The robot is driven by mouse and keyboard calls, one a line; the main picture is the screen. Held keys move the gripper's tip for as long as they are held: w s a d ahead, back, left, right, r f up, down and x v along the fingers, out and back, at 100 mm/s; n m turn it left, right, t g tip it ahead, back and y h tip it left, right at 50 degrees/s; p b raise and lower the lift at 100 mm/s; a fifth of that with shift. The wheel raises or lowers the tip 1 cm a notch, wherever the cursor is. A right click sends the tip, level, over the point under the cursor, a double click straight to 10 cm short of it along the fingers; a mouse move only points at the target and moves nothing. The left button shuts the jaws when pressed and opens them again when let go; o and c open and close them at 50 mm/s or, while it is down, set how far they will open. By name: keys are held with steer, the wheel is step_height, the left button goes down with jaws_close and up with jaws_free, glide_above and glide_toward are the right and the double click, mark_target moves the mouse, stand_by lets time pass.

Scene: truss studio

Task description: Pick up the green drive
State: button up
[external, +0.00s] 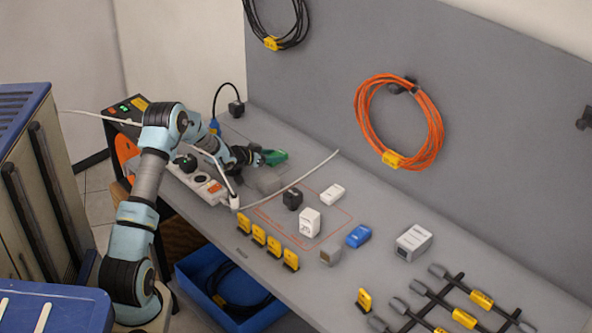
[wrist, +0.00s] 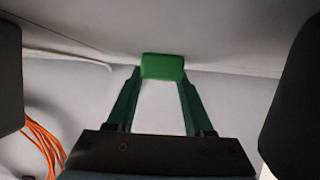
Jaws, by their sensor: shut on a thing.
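The green drive (wrist: 163,66) is a small bright green block held between the tips of my gripper (wrist: 160,82) in the wrist view. The fingers are dark green and meet the drive at its left and right sides. In the external view the green drive (external: 275,157) shows at the end of my gripper (external: 262,157), over the back left part of the grey bench. I cannot tell how far it is above the bench top.
A white power strip (external: 207,188) and a pale cable lie near my arm. A black adapter (external: 292,199), white adapters (external: 310,222), a blue block (external: 359,236) and a grey box (external: 413,242) stand to the right. Yellow tags line the front edge. An orange cable coil (external: 400,120) hangs behind.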

jaws_close()
